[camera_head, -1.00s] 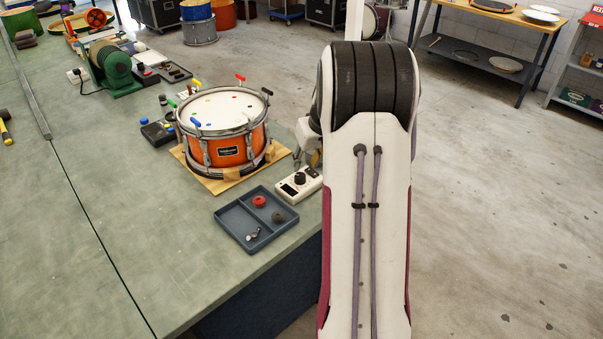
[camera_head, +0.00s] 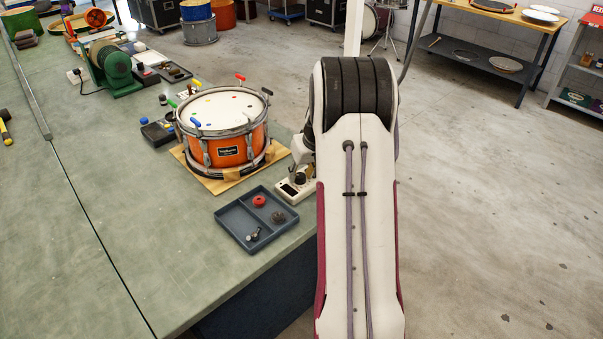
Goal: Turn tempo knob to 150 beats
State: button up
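A small cream metronome box (camera_head: 294,191) with a dark display window and a dark tempo knob lies on the green bench, right of the drum and close to the bench's right edge. The knob (camera_head: 299,178) shows only in part; the dial marks are too small to read. My arm stands in front of the box's right side. The wrist end of my arm is over the box, right by the knob. My gripper's fingertips are too small and too covered to make out, so I cannot tell whether they touch the knob.
An orange drum (camera_head: 228,149) with colored tuning keys stands on a wooden board (camera_head: 215,184) left of the box. A blue-grey divided tray (camera_head: 240,236) with red and dark pieces lies in front. The bench (camera_head: 75,240) is clear at the front left.

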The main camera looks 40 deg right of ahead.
jog(key=c, duration=0.8)
jog(key=shift+c, duration=0.2)
